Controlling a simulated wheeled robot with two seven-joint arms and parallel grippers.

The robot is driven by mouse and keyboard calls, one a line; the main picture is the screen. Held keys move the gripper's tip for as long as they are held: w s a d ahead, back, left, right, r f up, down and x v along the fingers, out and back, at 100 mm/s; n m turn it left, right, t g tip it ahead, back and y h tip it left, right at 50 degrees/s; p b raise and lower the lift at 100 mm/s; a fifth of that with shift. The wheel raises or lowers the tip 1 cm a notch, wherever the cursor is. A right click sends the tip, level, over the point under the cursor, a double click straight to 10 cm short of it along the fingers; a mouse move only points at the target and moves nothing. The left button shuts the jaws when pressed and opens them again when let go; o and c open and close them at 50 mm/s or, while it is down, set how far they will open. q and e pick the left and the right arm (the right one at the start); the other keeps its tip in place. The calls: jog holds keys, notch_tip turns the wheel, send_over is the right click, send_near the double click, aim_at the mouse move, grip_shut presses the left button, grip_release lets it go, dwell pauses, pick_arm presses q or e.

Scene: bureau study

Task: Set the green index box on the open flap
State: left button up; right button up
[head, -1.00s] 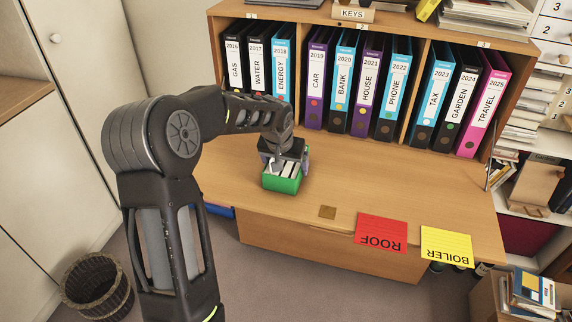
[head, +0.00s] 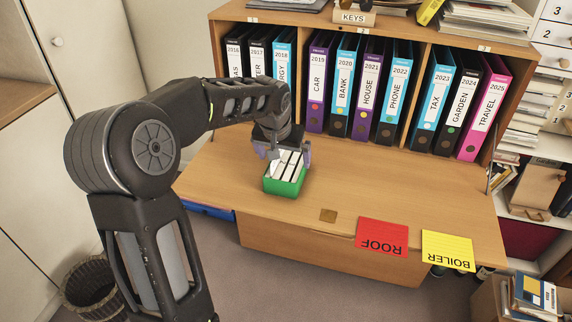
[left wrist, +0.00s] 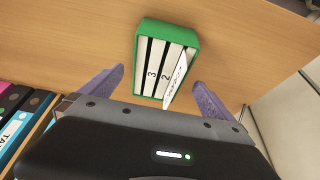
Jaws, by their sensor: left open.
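The green index box (head: 286,186) sits upright on the open wooden flap (head: 380,195), left of its middle. White divider cards stand in it, and one card leans out at an angle in the left wrist view. My left gripper (head: 287,157) is open just above and behind the box. In the left wrist view, the green box (left wrist: 153,32) lies beyond the spread purple fingers, with a gap to either side and nothing gripped. My right gripper is not in view.
A red ROOF card (head: 382,237) and a yellow BOILER card (head: 447,251) lie at the flap's front edge. Ring binders (head: 345,90) line the shelves behind. The flap's right part is clear.

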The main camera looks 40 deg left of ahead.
pick_arm(q)
jog(key=v, duration=0.5)
jog(key=shift+f, duration=0.1)
dwell(0.6)
